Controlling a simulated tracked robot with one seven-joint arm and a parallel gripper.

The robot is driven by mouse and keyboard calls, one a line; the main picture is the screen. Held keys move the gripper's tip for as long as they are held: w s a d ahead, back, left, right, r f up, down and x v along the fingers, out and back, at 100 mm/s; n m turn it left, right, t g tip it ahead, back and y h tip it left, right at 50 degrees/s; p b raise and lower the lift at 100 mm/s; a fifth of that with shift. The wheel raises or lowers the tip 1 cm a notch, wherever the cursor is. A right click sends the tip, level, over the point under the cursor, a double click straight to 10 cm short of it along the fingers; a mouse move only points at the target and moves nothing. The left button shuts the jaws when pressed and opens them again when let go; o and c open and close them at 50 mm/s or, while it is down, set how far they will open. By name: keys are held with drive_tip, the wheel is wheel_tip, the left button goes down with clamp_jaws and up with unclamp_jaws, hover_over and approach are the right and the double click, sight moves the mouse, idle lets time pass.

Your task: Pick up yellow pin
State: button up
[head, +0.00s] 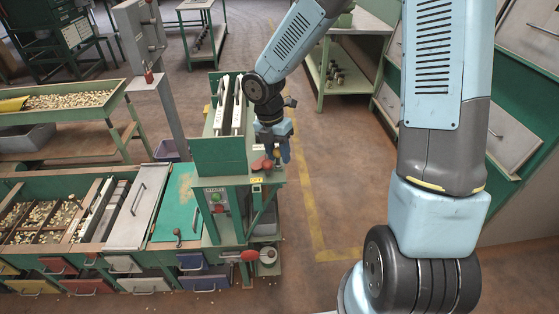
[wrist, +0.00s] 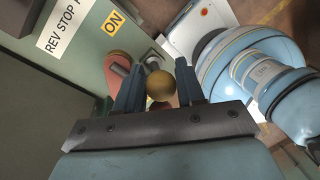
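The yellow pin shows in the wrist view as a round, dull yellow knob (wrist: 160,85) between the two fingers of my gripper (wrist: 160,82). The knob nearly fills the gap; I cannot tell whether both fingers press on it. Its shaft is hidden. In the head view my gripper (head: 277,150) points down at the top ledge of the green machine, and a small yellowish spot (head: 277,154) shows by the fingers.
A red paddle (wrist: 118,60) lies close left of the fingers in the wrist view; red parts (head: 261,164) also show on the ledge. The green panel (head: 220,154) stands left of my gripper. The floor to the right (head: 335,190) is clear.

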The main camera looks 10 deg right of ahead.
drive_tip(key=c, duration=0.6)
drive_tip(key=shift+c, duration=0.3)
